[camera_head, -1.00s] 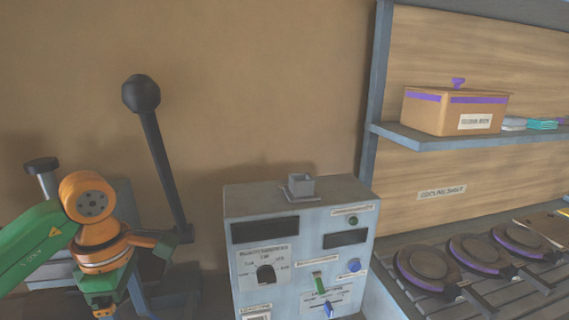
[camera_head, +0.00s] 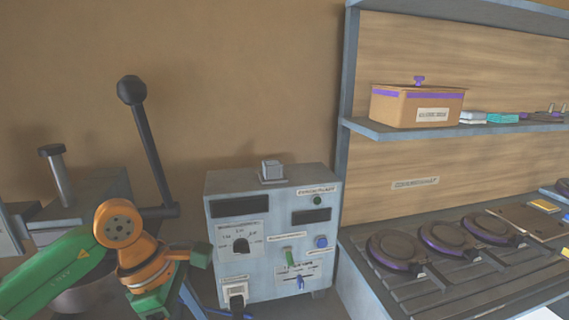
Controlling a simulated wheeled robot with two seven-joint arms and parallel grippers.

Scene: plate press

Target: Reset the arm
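My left arm comes in from the lower left, with a green link and an orange wrist joint. My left gripper is not clearly seen; only a dark block at the wrist's right side and a green part at the bottom edge show. The wrist is in front of the press (camera_head: 85,195), and its black ball-topped lever (camera_head: 146,140) stands up, tilted slightly, behind the wrist. I cannot tell any contact between them. My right arm and gripper are out of view.
A grey control box (camera_head: 270,230) with dial, switches and buttons stands right of the wrist. Further right, a slatted rack (camera_head: 420,300) bears round dark plates (camera_head: 443,237). Above it, a shelf (camera_head: 385,130) holds a lidded box (camera_head: 415,107). The wall behind is bare.

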